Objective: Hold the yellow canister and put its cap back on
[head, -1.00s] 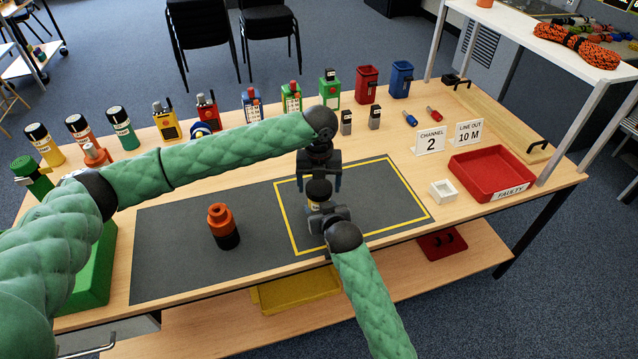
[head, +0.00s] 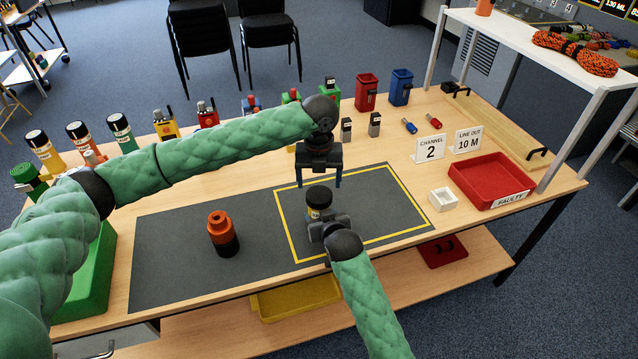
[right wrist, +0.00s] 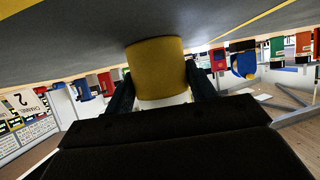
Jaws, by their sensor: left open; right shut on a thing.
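The yellow canister (head: 317,212) stands upright inside the yellow-outlined square on the dark mat, with a black cap (head: 319,196) on its top. Whether the cap is fully seated I cannot tell. My right gripper (head: 322,222) is shut on the canister from the front; the right wrist view shows the yellow body (right wrist: 157,68) between its fingers. My left gripper (head: 319,184) is open and empty, pointing down above and slightly behind the cap, apart from it.
An orange canister with a dark base (head: 222,234) stands on the mat to the left. A small white box (head: 443,195) and a red tray marked FAULTY (head: 468,188) lie to the right. Several canisters and radios line the back edge. The right part of the outlined square is clear.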

